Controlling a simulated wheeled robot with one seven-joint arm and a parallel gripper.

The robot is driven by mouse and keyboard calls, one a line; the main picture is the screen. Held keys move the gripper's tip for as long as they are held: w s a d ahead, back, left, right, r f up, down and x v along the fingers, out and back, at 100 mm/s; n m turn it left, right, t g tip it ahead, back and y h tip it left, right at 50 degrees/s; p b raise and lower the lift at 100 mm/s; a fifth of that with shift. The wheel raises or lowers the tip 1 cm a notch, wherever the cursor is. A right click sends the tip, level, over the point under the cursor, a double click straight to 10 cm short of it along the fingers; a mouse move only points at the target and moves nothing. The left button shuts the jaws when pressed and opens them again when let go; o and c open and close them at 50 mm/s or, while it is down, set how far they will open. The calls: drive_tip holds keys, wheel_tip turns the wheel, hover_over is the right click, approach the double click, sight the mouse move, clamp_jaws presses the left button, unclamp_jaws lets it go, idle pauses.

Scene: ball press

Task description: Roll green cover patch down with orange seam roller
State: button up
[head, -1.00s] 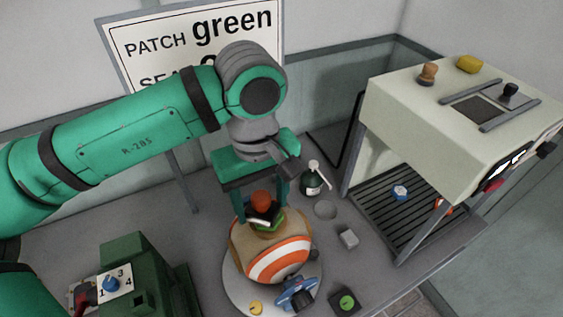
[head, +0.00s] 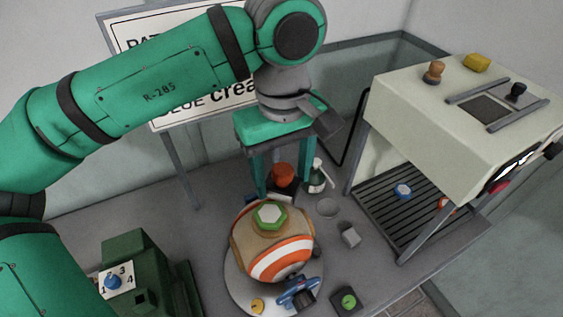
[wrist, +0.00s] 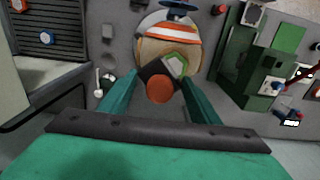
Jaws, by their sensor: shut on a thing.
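The orange seam roller (head: 283,173), with an orange knob and a dark body, is in my gripper (head: 284,187), shut on it. The knob also shows in the wrist view (wrist: 160,90). The roller is behind and a little right of the ball's top, apart from the patch in the head view. The green cover patch (head: 269,215), a hexagon with a pale middle, lies on top of the tan, orange and white ball (head: 280,261). In the wrist view, the roller's dark body partly overlaps the patch (wrist: 177,66). The ball sits on a round pale plate (head: 235,287).
A cream press (head: 440,115) on legs stands right, above a slatted rack (head: 385,215). A blue clamp (head: 297,291) is at the ball's front. A green dial machine (head: 140,270) stands left. A sign (head: 175,115) is behind.

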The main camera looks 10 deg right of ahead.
drive_tip(key=shift+r, duration=1.35)
drive_tip(key=shift+a, duration=0.1)
